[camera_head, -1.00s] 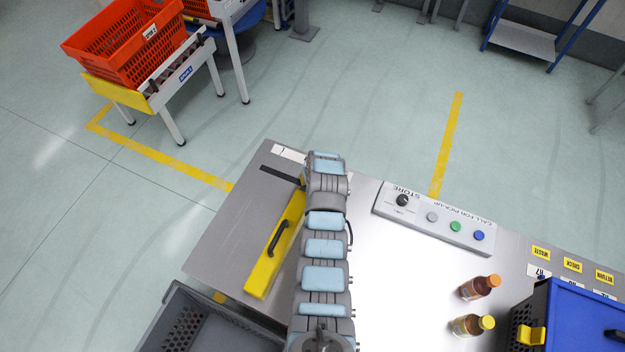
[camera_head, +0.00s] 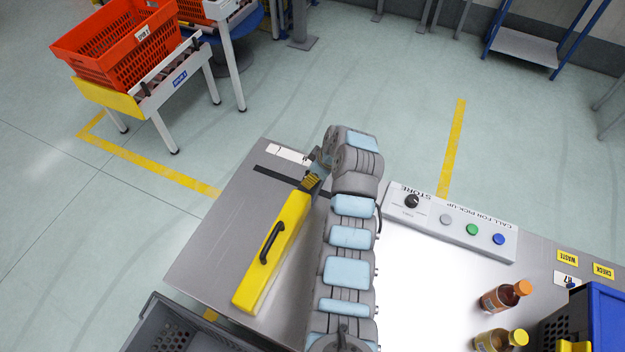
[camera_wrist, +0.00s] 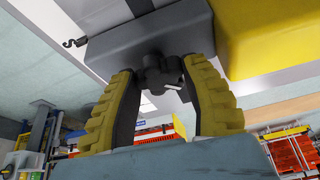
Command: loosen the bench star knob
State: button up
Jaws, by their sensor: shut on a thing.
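The star knob (camera_wrist: 158,78) is a small dark lobed knob with a white mark, under a dark grey block (camera_wrist: 130,45) in the wrist view. My gripper (camera_wrist: 160,70) has its yellow ribbed fingers on both sides of the knob and is shut on it. In the head view my gripper (camera_head: 311,182) is at the far end of the yellow box-shaped part (camera_head: 262,265) with a black handle, by the bench's left side. The knob is hidden there. The yellow part also shows in the wrist view (camera_wrist: 270,35).
On the grey bench (camera_head: 215,245) a control panel (camera_head: 450,222) with a dial and buttons lies right of my arm. Two bottles (camera_head: 505,295) and a blue bin (camera_head: 608,315) stand at the right. A grey crate (camera_head: 165,335) is at the front left. Orange totes (camera_head: 120,50) are beyond.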

dwell(0.5)
jog(key=o, duration=0.9)
jog(key=shift+o, duration=0.2)
jog(key=shift+d+r, duration=0.1)
jog(key=shift+r, duration=0.05)
jog(key=v, duration=0.7)
jog(key=shift+r, duration=0.1)
jog(key=shift+w, duration=0.1)
